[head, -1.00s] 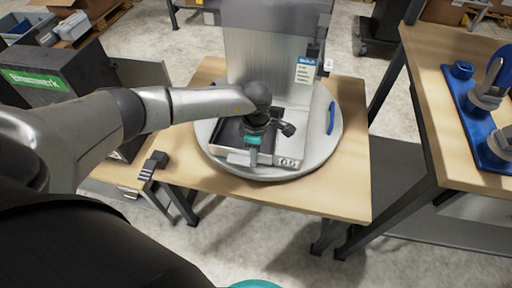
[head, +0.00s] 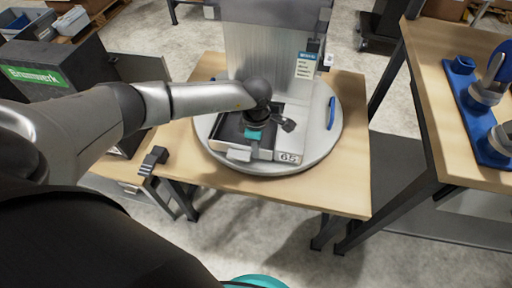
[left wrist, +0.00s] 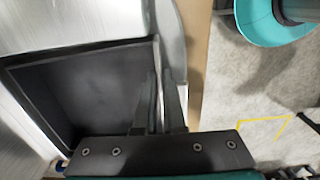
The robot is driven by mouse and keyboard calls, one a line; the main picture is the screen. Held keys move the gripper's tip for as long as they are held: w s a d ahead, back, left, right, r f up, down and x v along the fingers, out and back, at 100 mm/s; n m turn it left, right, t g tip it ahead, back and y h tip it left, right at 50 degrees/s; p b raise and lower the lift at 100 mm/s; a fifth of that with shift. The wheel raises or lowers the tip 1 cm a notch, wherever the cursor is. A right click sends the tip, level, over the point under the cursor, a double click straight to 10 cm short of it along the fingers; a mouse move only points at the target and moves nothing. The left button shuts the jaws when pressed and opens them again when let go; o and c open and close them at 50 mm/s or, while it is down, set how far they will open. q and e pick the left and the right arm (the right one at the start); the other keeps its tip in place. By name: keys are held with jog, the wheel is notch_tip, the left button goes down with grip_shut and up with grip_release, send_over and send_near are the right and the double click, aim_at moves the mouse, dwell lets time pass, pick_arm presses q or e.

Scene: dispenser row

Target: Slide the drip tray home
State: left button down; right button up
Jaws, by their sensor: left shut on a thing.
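The drip tray (head: 229,131) is a shallow box with a dark inside and pale rim. It sits at the foot of the grey dispenser (head: 265,50), with a pale tab (head: 239,155) at its front. My left gripper (head: 253,150) points down at the tray's front right part; its fingertips are hidden in the head view. In the left wrist view the fingers (left wrist: 159,105) are shut on a thin wall of the tray (left wrist: 75,95). Whether the tray's back touches the dispenser is hidden by my arm. My right gripper is not in view.
The dispenser stands on a round grey turntable (head: 318,140) on a wooden table (head: 352,150). A blue handle (head: 331,113) lies on its right. A plate marked 65 (head: 289,157) is right of the tray. Another bench (head: 430,90) stands right, a dark cabinet (head: 75,75) left.

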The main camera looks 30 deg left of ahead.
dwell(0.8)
pick_arm(q)
jog(key=c, duration=0.9)
grip_release()
jog(key=shift+r, duration=0.1)
jog(key=shift+r, duration=0.35)
notch_tip(320, 180, up, 5)
jog(key=shift+w+r+p, duration=0.1)
jog(key=shift+p, duration=0.8)
notch_tip(320, 180, up, 9)
jog(key=shift+r+p, duration=0.1)
jog(key=shift+p, duration=0.75)
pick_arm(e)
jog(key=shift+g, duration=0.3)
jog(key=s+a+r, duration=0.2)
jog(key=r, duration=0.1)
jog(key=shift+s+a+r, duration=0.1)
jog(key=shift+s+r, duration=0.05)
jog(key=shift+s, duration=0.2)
